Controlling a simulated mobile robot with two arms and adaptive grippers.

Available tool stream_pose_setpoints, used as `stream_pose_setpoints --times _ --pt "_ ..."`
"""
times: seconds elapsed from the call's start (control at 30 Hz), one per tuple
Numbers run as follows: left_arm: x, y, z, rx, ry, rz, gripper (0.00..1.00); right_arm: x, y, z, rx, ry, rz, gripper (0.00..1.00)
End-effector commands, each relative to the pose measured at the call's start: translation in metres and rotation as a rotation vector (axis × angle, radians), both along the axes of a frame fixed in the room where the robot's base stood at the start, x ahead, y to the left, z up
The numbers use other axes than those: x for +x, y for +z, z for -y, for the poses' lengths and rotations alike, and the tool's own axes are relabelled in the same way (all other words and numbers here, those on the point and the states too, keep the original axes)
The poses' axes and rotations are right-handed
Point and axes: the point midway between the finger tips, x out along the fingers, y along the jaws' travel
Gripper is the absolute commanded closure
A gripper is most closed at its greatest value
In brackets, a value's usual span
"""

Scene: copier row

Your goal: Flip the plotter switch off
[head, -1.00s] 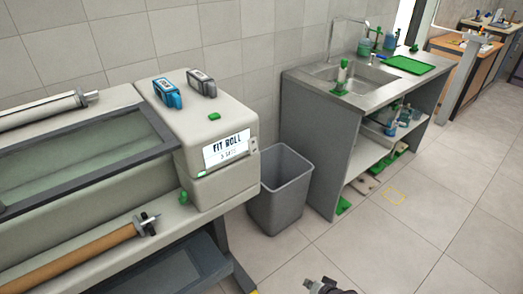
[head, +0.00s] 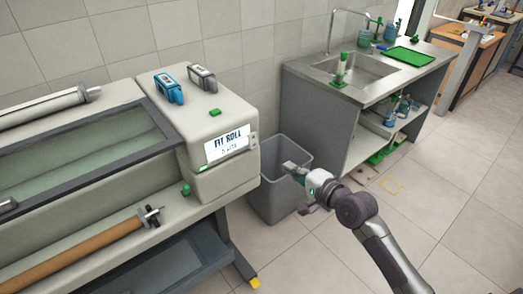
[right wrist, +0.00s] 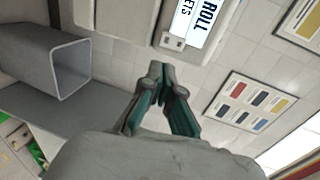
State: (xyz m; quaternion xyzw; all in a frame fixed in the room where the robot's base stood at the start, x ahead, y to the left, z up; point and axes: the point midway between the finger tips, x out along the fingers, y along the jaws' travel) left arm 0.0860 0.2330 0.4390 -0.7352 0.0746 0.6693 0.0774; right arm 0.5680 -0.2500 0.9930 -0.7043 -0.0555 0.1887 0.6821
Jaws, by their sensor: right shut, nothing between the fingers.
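The plotter (head: 218,118) stands at the left in the head view, with a lit screen reading "FIT ROLL" (head: 227,145) on its end housing. A small switch panel (head: 253,139) sits just right of the screen; it also shows in the right wrist view (right wrist: 173,42). The switch position is too small to tell. My right gripper (head: 287,166) is shut and empty, in front of the grey bin and to the right of the panel, apart from it. In the right wrist view its fingertips (right wrist: 161,80) point up toward the plotter end, below the panel. My left gripper does not show.
A grey bin (head: 269,202) stands between the plotter and the sink bench (head: 316,125). Blue and grey cartridges (head: 202,78) lie on the plotter's top. The floor at the right is clear.

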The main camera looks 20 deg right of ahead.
Motion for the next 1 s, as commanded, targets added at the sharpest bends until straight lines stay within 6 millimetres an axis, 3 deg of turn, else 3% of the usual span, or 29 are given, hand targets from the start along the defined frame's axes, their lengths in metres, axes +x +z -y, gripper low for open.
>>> stream_pose_setpoints --times 0.6,0.8,1.0 --pt "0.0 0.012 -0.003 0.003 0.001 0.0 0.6 0.107 -0.02 -0.038 -0.002 -0.001 0.001 1.0" --pt "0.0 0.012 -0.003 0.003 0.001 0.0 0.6 0.122 -0.025 -0.044 -0.002 -0.001 0.001 1.0" --pt "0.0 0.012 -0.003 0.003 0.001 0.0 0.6 0.125 -0.026 -0.046 -0.002 0.0 0.001 1.0"
